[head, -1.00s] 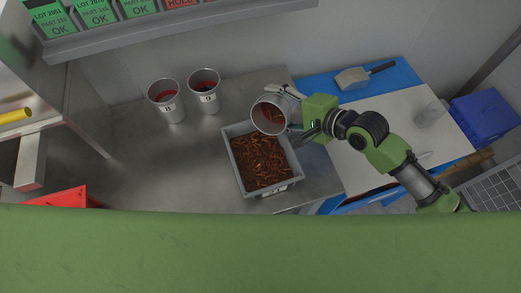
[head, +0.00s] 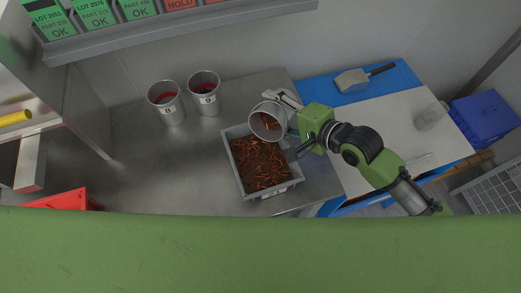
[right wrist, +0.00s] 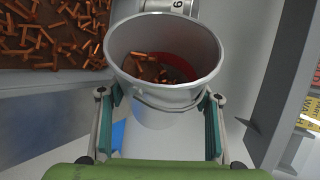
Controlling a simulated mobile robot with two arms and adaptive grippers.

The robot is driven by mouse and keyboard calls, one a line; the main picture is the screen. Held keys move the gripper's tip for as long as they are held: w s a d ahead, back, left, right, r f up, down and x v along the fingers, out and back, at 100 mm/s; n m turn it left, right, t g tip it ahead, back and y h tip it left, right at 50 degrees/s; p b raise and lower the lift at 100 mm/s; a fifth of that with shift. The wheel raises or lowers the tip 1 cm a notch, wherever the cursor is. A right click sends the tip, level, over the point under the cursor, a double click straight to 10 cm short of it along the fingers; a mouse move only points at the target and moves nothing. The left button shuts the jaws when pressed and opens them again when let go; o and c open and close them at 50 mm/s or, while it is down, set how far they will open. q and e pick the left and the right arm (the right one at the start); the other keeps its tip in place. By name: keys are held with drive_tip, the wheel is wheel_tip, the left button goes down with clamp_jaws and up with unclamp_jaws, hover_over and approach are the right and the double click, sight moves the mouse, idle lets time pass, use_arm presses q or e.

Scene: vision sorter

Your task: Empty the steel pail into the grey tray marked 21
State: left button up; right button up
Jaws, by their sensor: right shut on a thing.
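My right gripper (head: 295,122) is shut on the steel pail (head: 264,121), one finger on each side of it. The pail is tilted over the grey tray (head: 232,165), its mouth towards the tray's upper right. The tray holds a wide layer of copper-coloured screws; its front label is too small to read. In the right wrist view, the pail (right wrist: 150,112) has a red band inside and a small heap of copper screws in it. My right gripper (right wrist: 160,100) grips its wall there. My left gripper is not in view.
A scoop (head: 352,80) lies on a blue mat, and a clear cup (head: 428,118) stands on the white board. A red bin (head: 62,200) is at lower left. Bare steel lies left of the tray.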

sight(276, 113)
drive_tip(key=shift+s+a+t, duration=0.15)
drive_tip(key=shift+s+t, duration=0.1)
drive_tip(key=shift+t, duration=0.05)
drive_tip(key=shift+s+a+f+n+t, duration=0.1)
drive_tip(key=shift+s+f+n+t, duration=0.15)
drive_tip(key=shift+n+t, duration=0.35)
idle(0.6)
drive_tip(key=shift+s+a+r+n+t+p, duration=0.2)
drive_tip(key=shift+s+r+n+t+p, duration=0.2)
drive_tip(key=shift+r+n+p, duration=0.15)
idle(0.9)
drive_tip(key=shift+s+a+r+n+t, duration=0.3)
drive_tip(key=shift+s+r+n+t, duration=0.3)
drive_tip(key=shift+n, duration=0.35)
idle(1.2)
